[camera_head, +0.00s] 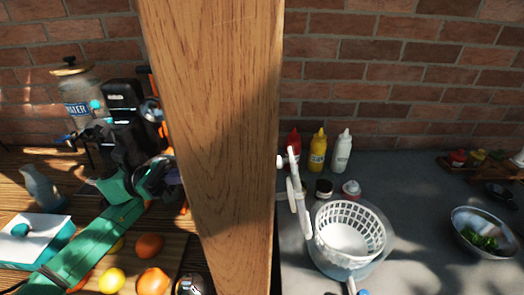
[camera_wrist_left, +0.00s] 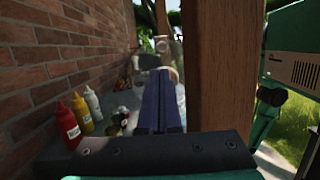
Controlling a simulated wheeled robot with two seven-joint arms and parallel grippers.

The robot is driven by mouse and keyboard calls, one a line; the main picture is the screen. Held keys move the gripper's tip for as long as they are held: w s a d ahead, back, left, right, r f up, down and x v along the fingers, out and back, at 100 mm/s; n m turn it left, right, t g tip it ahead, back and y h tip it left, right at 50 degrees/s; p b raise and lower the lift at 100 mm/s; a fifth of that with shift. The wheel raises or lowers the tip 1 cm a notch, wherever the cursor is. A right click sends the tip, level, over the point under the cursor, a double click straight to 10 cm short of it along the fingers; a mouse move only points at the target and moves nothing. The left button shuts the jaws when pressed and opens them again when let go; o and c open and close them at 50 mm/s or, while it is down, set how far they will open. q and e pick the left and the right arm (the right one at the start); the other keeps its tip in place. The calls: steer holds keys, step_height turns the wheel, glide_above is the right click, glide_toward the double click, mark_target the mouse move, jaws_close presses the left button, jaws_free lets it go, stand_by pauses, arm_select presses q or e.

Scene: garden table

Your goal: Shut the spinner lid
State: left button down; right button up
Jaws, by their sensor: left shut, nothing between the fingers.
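The salad spinner stands on the grey counter right of the post in the head view, a clear bowl (camera_head: 384,245) with a white slotted basket (camera_head: 352,224) inside. Its white lid (camera_head: 299,208) stands open, upright and nearly edge-on at the bowl's left side, its knob pointing left toward the post. My left gripper (camera_wrist_left: 157,76) is shut and empty in the left wrist view. My right gripper is not in view.
Red, yellow (camera_head: 318,150) and white bottles and small jars stand behind the spinner. A metal bowl (camera_head: 483,232) with greens is at right. Oranges (camera_head: 150,246) and a water dispenser (camera_head: 78,100) are at left.

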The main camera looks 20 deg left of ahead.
arm_select(q)
steer(key=p+x, duration=0.7)
steer(key=x, duration=0.5)
steer(key=shift+d, duration=0.25)
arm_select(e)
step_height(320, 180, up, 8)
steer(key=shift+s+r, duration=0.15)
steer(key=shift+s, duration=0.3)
arm_select(q)
steer(key=shift+r, duration=0.1)
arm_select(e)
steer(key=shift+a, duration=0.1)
